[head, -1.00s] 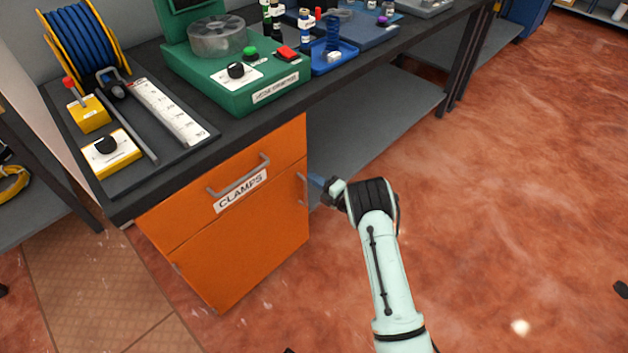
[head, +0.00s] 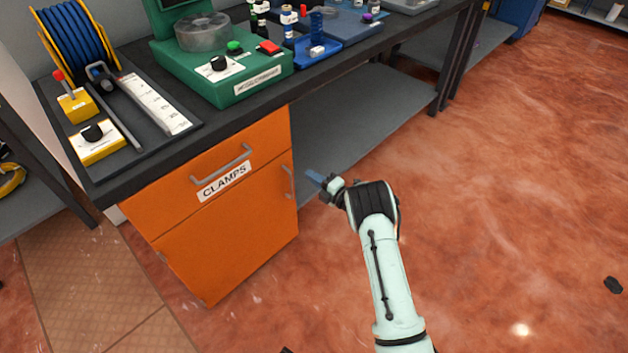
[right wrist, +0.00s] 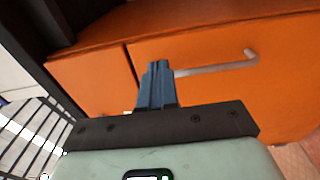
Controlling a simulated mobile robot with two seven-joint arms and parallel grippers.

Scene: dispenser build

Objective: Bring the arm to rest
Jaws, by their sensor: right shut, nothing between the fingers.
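My right arm (head: 383,270) reaches up from the bottom of the head view. Its right gripper (head: 314,178) has blue fingers pointing left, just right of the orange cabinet's side handle (head: 288,182). In the right wrist view the blue fingers (right wrist: 157,72) are together and empty. Behind them there is orange cabinet front with a grey bar handle (right wrist: 215,67); I cannot tell whether the fingers touch it. My left gripper is not in view.
The orange cabinet (head: 225,245) with a CLAMPS drawer label (head: 223,181) stands under the dark workbench (head: 165,158). A green dispenser unit (head: 235,85) and a blue cable reel (head: 78,42) sit on top. A grey lower shelf (head: 350,115) is to the right. The red floor on the right is mostly clear.

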